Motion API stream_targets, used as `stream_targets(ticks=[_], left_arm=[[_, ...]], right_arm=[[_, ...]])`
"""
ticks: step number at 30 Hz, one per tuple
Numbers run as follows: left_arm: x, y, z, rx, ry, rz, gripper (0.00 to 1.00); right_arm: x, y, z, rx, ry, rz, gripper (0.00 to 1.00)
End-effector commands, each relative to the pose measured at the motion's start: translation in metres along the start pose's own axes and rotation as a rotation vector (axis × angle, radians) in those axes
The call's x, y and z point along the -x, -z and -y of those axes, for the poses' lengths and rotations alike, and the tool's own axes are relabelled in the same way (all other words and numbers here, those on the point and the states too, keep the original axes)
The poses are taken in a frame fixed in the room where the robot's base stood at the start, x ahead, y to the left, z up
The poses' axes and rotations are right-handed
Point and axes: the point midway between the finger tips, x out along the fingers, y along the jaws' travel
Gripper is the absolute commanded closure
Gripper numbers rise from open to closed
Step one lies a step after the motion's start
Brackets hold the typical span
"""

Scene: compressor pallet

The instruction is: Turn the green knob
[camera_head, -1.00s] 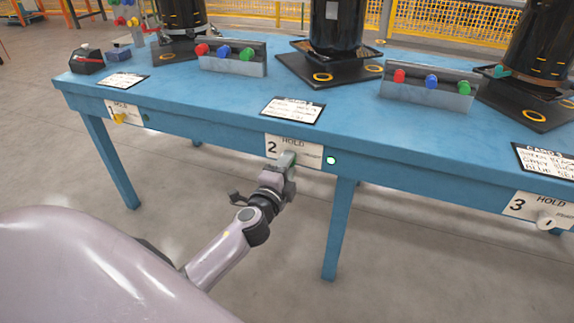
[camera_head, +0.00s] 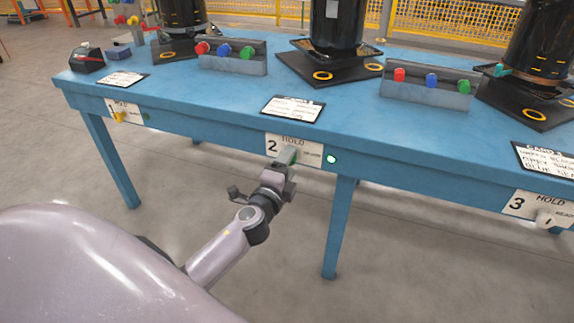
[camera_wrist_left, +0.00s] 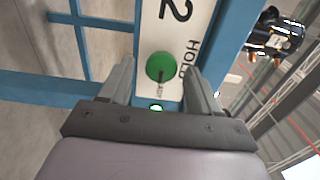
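The green knob (camera_wrist_left: 160,66) is on the white HOLD/READY plate of station 2 (camera_head: 307,150) on the table's front edge. In the left wrist view it sits between my two finger lines, with a gap on both sides. My left gripper (camera_head: 286,156) is open at the plate and hides the knob in the head view. In the left wrist view its fingers (camera_wrist_left: 160,84) point at the plate. Whether the fingertips reach past the knob's face is unclear. A small lamp (camera_head: 331,159) right of the plate glows green. My right gripper is in neither view.
The blue table (camera_head: 215,105) carries trays of coloured caps (camera_head: 235,68), black compressors (camera_head: 338,25) and cards (camera_head: 292,110). A yellow knob (camera_head: 119,117) is at station 1 and a white knob (camera_head: 547,219) at station 3. A table leg (camera_head: 340,225) stands right of my arm.

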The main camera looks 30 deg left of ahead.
Motion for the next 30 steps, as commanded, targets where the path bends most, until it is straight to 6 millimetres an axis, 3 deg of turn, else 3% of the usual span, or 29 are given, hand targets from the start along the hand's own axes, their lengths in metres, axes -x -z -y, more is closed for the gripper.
stream_targets(ticks=[8,21,30], left_arm=[[0.008,0.0,0.0,0.001,-0.001,-0.001,0.38],[0.062,0.0,-0.001,0.001,-0.001,0.0,0.38],[0.072,0.0,0.0,0.001,0.0,0.0,0.38]], right_arm=[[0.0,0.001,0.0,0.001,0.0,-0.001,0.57],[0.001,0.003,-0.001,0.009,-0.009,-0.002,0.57],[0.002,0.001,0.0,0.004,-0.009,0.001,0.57]])
